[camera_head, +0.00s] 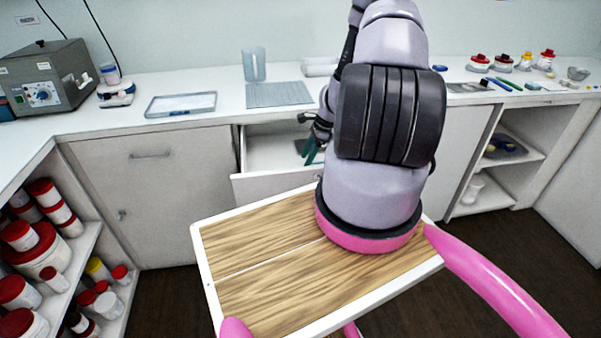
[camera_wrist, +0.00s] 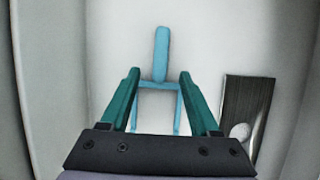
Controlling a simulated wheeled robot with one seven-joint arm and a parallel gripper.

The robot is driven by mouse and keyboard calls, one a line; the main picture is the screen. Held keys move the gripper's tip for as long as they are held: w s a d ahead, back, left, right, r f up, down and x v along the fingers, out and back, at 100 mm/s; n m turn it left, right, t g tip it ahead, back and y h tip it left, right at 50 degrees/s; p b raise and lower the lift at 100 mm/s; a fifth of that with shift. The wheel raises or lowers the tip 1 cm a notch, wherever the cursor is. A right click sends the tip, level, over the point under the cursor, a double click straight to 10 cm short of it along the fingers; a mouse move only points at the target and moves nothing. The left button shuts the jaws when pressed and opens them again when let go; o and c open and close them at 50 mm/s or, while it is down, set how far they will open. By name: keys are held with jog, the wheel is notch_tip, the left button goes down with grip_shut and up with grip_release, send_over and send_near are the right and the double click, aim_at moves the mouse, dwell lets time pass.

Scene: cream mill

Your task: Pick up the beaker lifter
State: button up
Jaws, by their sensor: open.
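In the wrist view, the light blue beaker lifter (camera_wrist: 161,58) lies on the white floor of a drawer. Its straight handle points away from me, and its forked end opens toward me between my fingers. My gripper (camera_wrist: 160,80) is open, with its two teal fingers on either side of the fork, and holds nothing. I cannot tell how far above the lifter the fingers are. In the head view, my gripper (camera_head: 311,150) reaches into the open drawer (camera_head: 262,155), partly hidden behind my arm. The lifter is not visible there.
A dark flat piece with a pale round spot (camera_wrist: 245,110) lies to the right in the drawer. Drawer walls stand close on both sides. On the counter above are a blue beaker (camera_head: 254,64), a grey mat (camera_head: 279,94) and a shallow tray (camera_head: 181,104).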

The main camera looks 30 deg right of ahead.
jog(key=x, duration=0.4)
jog(key=shift+w+f, duration=0.1)
jog(key=shift+f, duration=0.25)
grip_shut()
